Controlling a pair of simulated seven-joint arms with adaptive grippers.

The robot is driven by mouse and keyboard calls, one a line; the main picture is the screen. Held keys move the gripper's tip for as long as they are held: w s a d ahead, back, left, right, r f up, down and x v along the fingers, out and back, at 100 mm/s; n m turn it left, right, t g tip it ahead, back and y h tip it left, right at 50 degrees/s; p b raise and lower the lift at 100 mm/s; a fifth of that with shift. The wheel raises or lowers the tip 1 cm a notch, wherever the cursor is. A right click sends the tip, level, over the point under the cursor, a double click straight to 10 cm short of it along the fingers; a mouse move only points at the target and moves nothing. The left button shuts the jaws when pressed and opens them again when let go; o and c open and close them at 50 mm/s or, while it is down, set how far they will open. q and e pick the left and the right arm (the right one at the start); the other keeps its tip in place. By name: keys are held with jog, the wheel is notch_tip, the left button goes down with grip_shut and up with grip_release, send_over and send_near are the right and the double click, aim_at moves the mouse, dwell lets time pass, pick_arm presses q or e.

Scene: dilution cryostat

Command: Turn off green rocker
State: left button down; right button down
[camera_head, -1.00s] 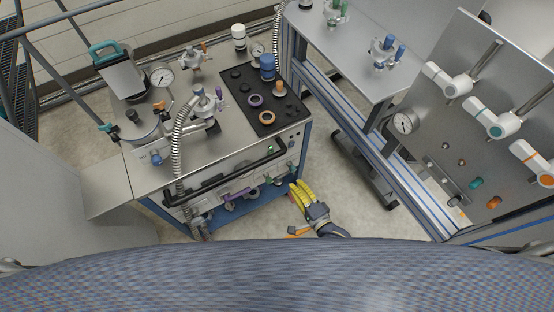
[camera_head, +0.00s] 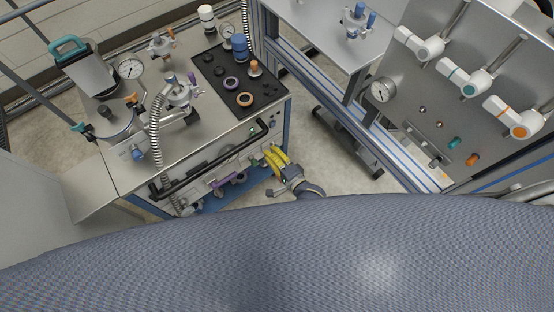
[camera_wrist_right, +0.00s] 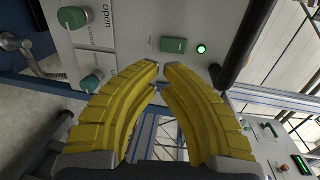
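The green rocker (camera_wrist_right: 173,45) is a small rectangle on the pale front panel (camera_wrist_right: 140,30) in the right wrist view. A lit green lamp (camera_wrist_right: 201,49) sits just right of it, and also shows in the head view (camera_head: 252,130). My right gripper (camera_wrist_right: 161,68) has yellow curved fingers whose tips nearly meet, with nothing between them. The tips appear just below the rocker in the wrist view; I cannot tell the distance to the panel. In the head view the right gripper (camera_head: 268,156) is by the cart's front right. My left gripper is not in view.
A black handle bar (camera_head: 212,165) runs along the cart front; it shows right of the lamp in the wrist view (camera_wrist_right: 243,45). Green knobs (camera_wrist_right: 102,17) (camera_wrist_right: 91,83) project from the panel at left. A blue-framed bench (camera_head: 340,110) stands right of the cart, with floor between.

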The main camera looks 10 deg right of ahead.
jog(key=shift+x, duration=3.55)
jog(key=shift+d, duration=0.1)
